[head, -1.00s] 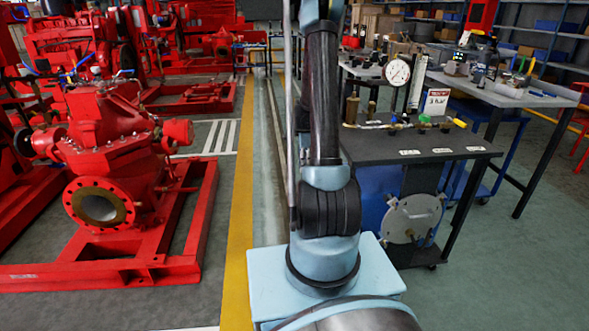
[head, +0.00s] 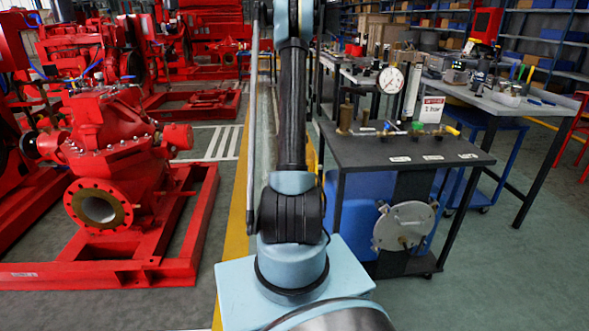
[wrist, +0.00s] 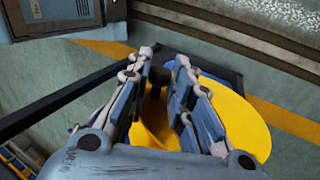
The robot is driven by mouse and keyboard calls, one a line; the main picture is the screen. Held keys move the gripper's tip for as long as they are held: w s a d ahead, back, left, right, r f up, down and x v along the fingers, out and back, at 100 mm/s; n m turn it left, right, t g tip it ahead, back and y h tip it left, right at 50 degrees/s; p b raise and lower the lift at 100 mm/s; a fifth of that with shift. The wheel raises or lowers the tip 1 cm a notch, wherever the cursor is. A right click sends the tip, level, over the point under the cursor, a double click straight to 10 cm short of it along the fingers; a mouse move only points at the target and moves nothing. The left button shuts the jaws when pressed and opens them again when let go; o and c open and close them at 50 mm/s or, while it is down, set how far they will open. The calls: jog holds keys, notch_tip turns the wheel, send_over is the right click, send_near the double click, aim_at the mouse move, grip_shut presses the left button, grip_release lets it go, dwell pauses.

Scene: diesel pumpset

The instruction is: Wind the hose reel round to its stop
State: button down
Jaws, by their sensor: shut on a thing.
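In the wrist view a yellow disc (wrist: 228,128), which looks like the hose reel, lies beyond and below my gripper (wrist: 165,66). A dark grip (wrist: 156,92), apparently the reel's handle, stands between the two blue-grey fingers. The fingers are closed in on it, and they cover part of it and of the disc. I cannot tell how far round the reel is turned, and I cannot make out its stop. In the head view my arm hides the reel and the gripper.
A dark-topped bench (head: 400,150) with a gauge (head: 390,80) stands right of my arm. A red pump (head: 105,150) on a red frame stands left. In the wrist view, a dark bar (wrist: 65,98) runs left of the fingers and a grey box (wrist: 62,14) is at upper left.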

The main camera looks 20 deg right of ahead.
jog(key=c, duration=1.4)
grip_release()
jog(key=shift+w, duration=0.15)
jog(key=shift+c, duration=0.2)
jog(key=shift+r, duration=0.2)
jog(key=v, duration=1.1)
jog(key=shift+w+r, duration=0.2)
